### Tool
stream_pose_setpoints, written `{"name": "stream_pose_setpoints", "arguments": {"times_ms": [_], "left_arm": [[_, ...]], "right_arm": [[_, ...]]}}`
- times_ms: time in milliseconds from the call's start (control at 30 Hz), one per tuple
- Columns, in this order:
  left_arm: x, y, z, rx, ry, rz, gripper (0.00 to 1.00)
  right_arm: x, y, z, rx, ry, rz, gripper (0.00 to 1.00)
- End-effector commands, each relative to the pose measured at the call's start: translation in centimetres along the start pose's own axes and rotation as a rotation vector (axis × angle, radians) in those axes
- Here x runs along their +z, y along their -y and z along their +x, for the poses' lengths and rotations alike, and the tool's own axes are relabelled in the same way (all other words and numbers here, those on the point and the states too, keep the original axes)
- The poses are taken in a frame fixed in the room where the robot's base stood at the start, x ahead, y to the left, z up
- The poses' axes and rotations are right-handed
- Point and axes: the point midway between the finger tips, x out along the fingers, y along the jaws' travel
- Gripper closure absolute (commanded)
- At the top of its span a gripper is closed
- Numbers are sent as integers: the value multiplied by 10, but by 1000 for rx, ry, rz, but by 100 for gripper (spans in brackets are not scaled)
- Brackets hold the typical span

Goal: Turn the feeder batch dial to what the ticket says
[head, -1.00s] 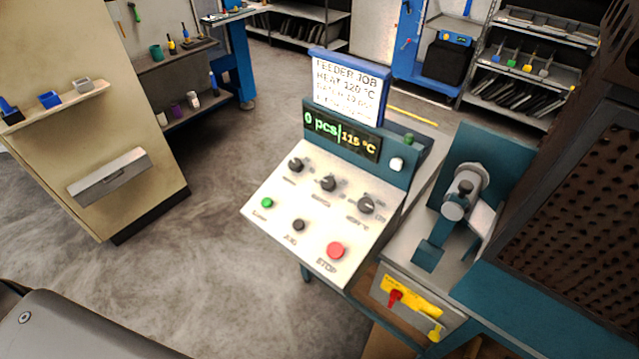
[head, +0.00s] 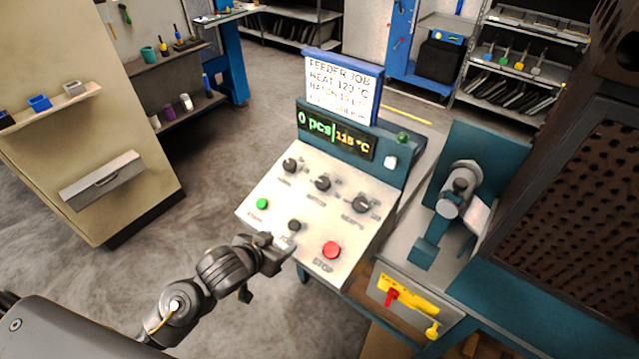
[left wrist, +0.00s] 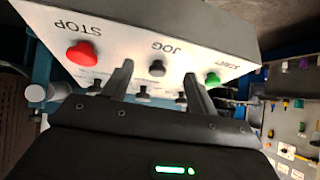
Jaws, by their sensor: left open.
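The sloped white feeder panel (head: 275,215) carries three black dials in a row. The middle dial (head: 323,184) has a blurred label that seems to read BATCH; its pointer setting is too small to read. The ticket (head: 342,88) above reads FEEDER JOB and HEAT 120 °C; its batch line is too blurred to read surely. The display (head: 335,135) shows 0 pcs and about 115 °C. My left gripper (head: 281,243) is open at the panel's lower left edge, below the dials. In the left wrist view its empty fingers (left wrist: 158,82) frame the JOG button (left wrist: 157,68). My right gripper is out of view.
A green button (head: 262,204), the black JOG button (head: 294,225) and a red STOP button (head: 331,250) sit below the dials. A teal machine (head: 520,290) stands close on the right. The floor left of the panel is clear.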

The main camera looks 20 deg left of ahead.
Motion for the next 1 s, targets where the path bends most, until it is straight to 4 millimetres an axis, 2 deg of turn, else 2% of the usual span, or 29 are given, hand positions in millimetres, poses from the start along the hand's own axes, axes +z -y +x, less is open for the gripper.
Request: {"name": "stream_pose_setpoints", "arguments": {"times_ms": [33, 100, 200, 333, 433, 667, 767, 1000], "left_arm": [[-20, 2, 4, 11, -53, 15, 41], [-45, 3, 10, 36, -119, 21, 41], [-77, 4, 15, 74, -200, 33, 41], [-107, 6, 18, 122, -271, 42, 41], [-117, 6, 19, 144, -295, 45, 41], [-121, 5, 23, 151, -301, 41, 41], [-125, 3, 34, 150, -301, 40, 41], [-138, -4, 76, 150, -301, 40, 41]], "right_arm": [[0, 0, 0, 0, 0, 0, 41], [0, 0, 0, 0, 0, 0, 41], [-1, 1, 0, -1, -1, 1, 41], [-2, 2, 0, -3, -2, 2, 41], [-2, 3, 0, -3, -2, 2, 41], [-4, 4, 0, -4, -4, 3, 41], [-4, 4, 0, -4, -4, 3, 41], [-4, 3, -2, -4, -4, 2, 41]]}}
